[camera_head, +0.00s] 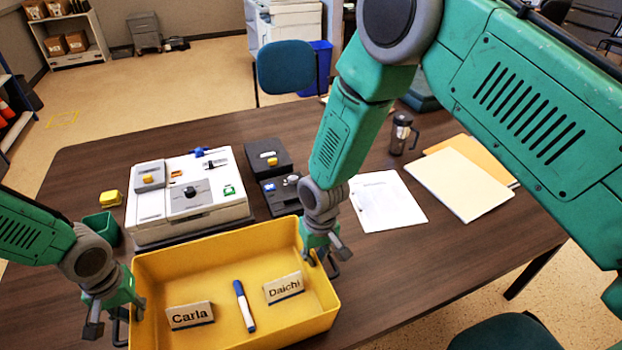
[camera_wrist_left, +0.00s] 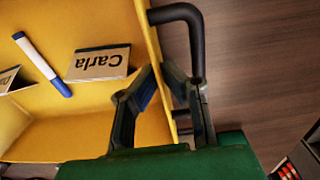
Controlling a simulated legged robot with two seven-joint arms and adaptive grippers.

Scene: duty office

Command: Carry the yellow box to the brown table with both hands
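The yellow box (camera_head: 238,246) is an open tray with a dark handle (camera_wrist_left: 190,22) on its left side. It is at the near edge of the brown table (camera_head: 400,287); I cannot tell whether it touches the tabletop. Inside are a "Carla" name plate (camera_head: 190,316), a "Daichi" name plate (camera_head: 284,288) and a blue-and-white marker (camera_head: 244,306). My left gripper (camera_head: 117,316) has its fingers on both sides of the left wall, close against it in the left wrist view (camera_wrist_left: 163,78). My right gripper (camera_head: 326,254) is at the right wall; its finger contact is unclear.
Behind the box stand a white device (camera_head: 189,198), a black device (camera_head: 268,158) and a green container (camera_head: 102,228). Chairs (camera_head: 286,67) stand behind and at the near right (camera_head: 505,334).

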